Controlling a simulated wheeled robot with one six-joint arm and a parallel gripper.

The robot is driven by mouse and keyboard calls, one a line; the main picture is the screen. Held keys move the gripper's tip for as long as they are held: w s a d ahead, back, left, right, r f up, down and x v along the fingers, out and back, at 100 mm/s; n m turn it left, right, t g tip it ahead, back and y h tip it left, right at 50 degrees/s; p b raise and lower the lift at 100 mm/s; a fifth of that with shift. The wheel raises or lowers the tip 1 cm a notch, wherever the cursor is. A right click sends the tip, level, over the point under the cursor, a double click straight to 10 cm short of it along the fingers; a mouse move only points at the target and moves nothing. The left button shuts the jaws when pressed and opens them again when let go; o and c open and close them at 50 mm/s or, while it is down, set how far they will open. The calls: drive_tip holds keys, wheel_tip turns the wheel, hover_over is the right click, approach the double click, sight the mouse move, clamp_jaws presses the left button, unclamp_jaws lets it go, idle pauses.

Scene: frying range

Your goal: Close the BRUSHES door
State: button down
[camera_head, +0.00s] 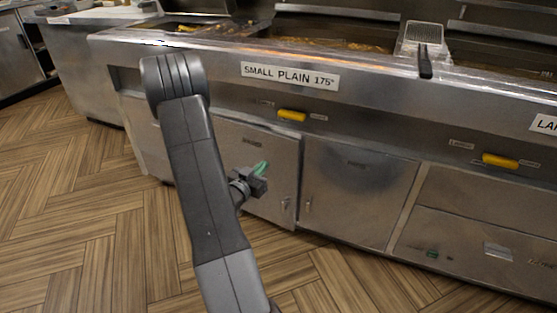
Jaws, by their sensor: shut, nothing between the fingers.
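My gripper (262,167) has green fingertips and is shut with nothing in it. In the picture it overlaps the left steel cabinet door (276,150) under the fryer. I cannot tell whether the fingertips touch that door. A small label on this door is too small to read, so I cannot confirm which door is BRUSHES. A small handle (286,203) sits at the door's lower right. My arm hides the door's left part. A second steel door (360,190) stands to its right, with a handle (308,205) at its lower left. Any small opening of either door is hard to tell.
The fryer front above carries a "SMALL PLAIN 175°" sign (290,76) and yellow handles (292,115) (500,160). A basket (424,40) with a dark handle rests on top. The wooden floor (70,200) is clear at the left.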

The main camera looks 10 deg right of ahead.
sight(288, 142)
drive_tip(key=b+x, duration=0.2)
drive_tip(key=x, duration=1.2)
drive_tip(key=shift+b, duration=0.3)
drive_tip(key=b+x, duration=0.1)
drive_tip(key=x, duration=0.2)
drive_tip(key=shift+w+d+f, duration=0.15)
drive_tip(key=shift+w+d, duration=0.1)
drive_tip(key=shift+d, duration=0.1)
drive_tip(key=shift+w+d+n+t+y, duration=0.25)
drive_tip(key=shift+n+t+y, duration=0.05)
drive_tip(key=shift+y, duration=0.1)
drive_tip(key=shift+w+r+t, duration=0.15)
drive_tip(key=shift+r+t, duration=0.15)
drive_tip(key=shift+r, duration=0.2)
drive_tip(key=shift+f, duration=0.1)
